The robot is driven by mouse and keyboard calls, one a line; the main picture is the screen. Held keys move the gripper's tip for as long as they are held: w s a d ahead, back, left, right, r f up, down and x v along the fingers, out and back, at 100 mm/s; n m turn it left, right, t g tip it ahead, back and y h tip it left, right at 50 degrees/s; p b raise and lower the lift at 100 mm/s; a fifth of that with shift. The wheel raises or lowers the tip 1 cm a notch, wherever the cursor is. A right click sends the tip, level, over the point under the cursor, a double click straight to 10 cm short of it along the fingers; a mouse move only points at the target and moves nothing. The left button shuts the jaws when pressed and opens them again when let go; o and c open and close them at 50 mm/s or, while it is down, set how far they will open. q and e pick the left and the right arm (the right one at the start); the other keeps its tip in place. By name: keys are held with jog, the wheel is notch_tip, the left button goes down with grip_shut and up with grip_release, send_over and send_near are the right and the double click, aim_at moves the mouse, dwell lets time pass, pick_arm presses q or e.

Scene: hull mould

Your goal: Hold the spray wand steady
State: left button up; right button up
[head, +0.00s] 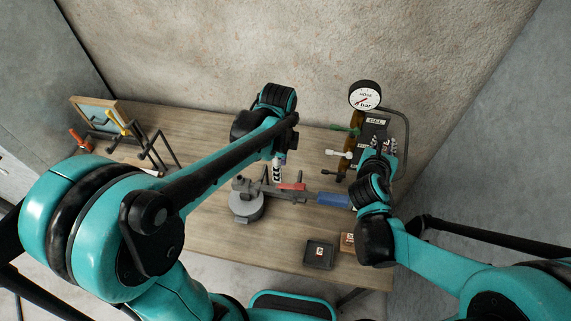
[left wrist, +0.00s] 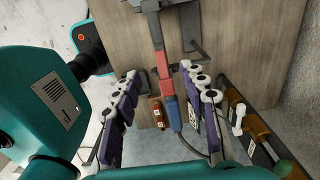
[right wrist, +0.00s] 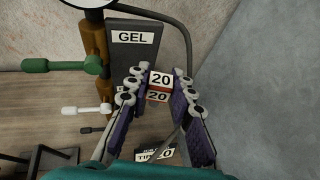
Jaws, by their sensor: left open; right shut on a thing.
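The spray wand, with a grey front, red section (head: 292,187) and blue grip (head: 333,199), lies across a round grey stand (head: 246,205) on the table. In the left wrist view its red part (left wrist: 158,64) and blue part (left wrist: 173,112) run between the spread purple fingers of my left gripper (left wrist: 160,72). That gripper is open above the wand; I cannot tell whether it touches. My right gripper (right wrist: 159,72) is shut on a small block labelled 20 (right wrist: 159,95), beside the GEL panel (right wrist: 135,38). Its fingers hide the block's sides.
A pressure gauge (head: 365,96) stands above the panel, with green (head: 345,128) and white (head: 338,153) handles. A dark tray (head: 309,264) and a wooden block (head: 348,237) lie at the front right. A rack (head: 160,140) stands at the left.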

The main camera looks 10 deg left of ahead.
aim_at(280, 185)
pick_arm(q)
notch_tip(280, 185, down, 11)
jog(key=shift+f+b, duration=0.1)
jog(key=shift+b, duration=0.6)
pick_arm(e)
jog(key=shift+f, duration=0.75)
pick_arm(q)
grip_shut()
jog(key=shift+c, duration=0.5)
grip_release()
